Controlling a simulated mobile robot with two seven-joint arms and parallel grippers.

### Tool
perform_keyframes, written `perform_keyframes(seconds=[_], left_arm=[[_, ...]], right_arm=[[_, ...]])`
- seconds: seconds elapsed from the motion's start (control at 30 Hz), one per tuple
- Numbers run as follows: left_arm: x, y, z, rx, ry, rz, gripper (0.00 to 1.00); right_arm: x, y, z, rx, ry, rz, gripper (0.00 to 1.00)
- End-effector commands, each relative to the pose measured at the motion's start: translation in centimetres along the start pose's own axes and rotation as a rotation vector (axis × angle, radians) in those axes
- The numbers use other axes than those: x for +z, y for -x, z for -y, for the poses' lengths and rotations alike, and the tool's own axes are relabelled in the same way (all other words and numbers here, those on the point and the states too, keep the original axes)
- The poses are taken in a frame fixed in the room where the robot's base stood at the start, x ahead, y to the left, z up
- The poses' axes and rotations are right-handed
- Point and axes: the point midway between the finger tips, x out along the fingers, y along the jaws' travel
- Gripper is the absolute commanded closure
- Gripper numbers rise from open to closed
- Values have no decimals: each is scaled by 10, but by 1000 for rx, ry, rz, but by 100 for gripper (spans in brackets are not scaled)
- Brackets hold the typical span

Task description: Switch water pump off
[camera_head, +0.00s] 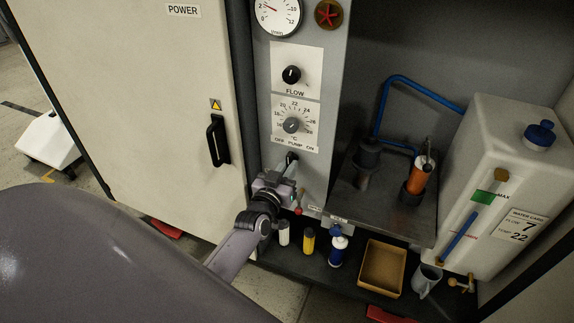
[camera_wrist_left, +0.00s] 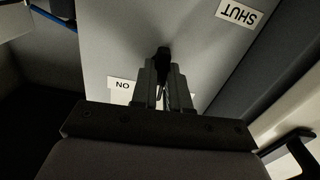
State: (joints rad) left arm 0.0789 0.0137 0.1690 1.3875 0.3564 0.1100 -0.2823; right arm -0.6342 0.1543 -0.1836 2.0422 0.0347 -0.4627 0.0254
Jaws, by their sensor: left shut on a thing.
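The pump switch (camera_head: 292,157), a small black lever, sits on the grey control panel (camera_head: 335,60) under the OFF PUMP ON label (camera_head: 294,143). My left gripper (camera_head: 288,168) reaches up to it from below. In the left wrist view the fingers (camera_wrist_left: 163,75) are shut on the black lever (camera_wrist_left: 162,55), whose tip shows between and beyond them. The ON label (camera_wrist_left: 122,84) appears upside down beside the fingers; the OFF side is hidden there. I cannot tell exactly which way the lever points. My right gripper is not in view.
Above the switch are the temperature dial (camera_head: 291,125), flow knob (camera_head: 291,75) and gauge (camera_head: 277,14). A red-tipped lever (camera_head: 299,210) hangs just right of my gripper. The cabinet door handle (camera_head: 217,140) is to the left. Bottles (camera_head: 338,248) and a tray (camera_head: 382,267) stand on the lower shelf.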

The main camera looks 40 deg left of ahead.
Motion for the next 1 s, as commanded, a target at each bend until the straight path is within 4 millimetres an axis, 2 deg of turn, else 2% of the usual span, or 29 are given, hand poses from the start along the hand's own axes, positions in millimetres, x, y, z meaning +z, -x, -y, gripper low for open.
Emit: perform_keyframes(seconds=[0.2, 0.5, 1.0], left_arm=[[-1, 0, 0, 0, 190, 1, 100], [-1, 0, -1, 0, 376, 0, 100], [0, 0, -2, -1, 471, 0, 100]], right_arm=[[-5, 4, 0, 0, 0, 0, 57], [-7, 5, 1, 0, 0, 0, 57], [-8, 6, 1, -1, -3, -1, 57]])
